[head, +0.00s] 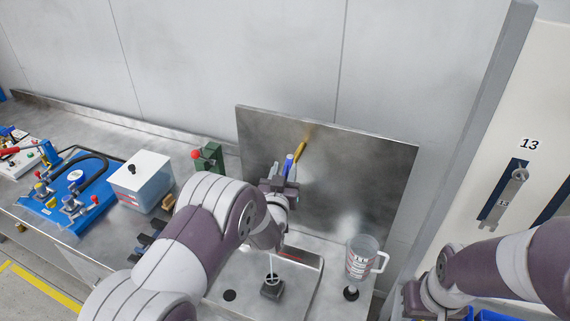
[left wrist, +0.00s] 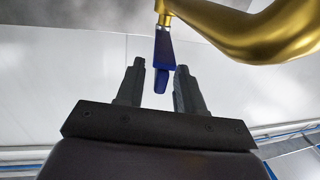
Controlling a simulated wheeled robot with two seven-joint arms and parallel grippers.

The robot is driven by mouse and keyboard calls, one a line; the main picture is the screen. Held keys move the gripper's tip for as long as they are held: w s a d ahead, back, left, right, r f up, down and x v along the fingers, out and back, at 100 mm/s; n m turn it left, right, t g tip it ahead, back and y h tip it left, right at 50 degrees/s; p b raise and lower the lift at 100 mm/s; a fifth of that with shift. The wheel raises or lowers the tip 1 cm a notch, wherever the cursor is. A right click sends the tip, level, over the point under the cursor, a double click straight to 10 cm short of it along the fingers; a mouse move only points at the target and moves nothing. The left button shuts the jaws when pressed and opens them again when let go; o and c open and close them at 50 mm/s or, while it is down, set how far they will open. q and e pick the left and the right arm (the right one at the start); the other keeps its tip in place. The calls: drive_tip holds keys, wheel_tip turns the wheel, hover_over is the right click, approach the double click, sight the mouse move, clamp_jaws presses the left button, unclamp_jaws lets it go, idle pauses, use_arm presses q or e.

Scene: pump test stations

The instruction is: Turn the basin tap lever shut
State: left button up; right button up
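The tap has a brass body (head: 301,149) and a blue lever (head: 289,160), in front of the steel splash panel. In the left wrist view the blue lever (left wrist: 163,47) hangs below the brass tap (left wrist: 240,30). My left gripper (head: 281,176) is at the lever. In the left wrist view its two fingers (left wrist: 160,70) are apart, with the lever's lower end between their tips and gaps showing on both sides. My right gripper (head: 424,298) is low at the right in the head view, far from the tap; its fingers cannot be made out.
A clear measuring jug (head: 362,260) stands on the bench right of my left arm. A lidded clear box (head: 142,181) and a blue pump station (head: 70,190) stand at left. The steel splash panel (head: 360,165) rises behind the tap. A panel marked 13 (head: 528,145) stands at right.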

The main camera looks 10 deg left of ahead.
use_arm(q)
drive_tip(key=shift+w, duration=0.4)
clamp_jaws()
drive_tip(key=shift+d, duration=0.15)
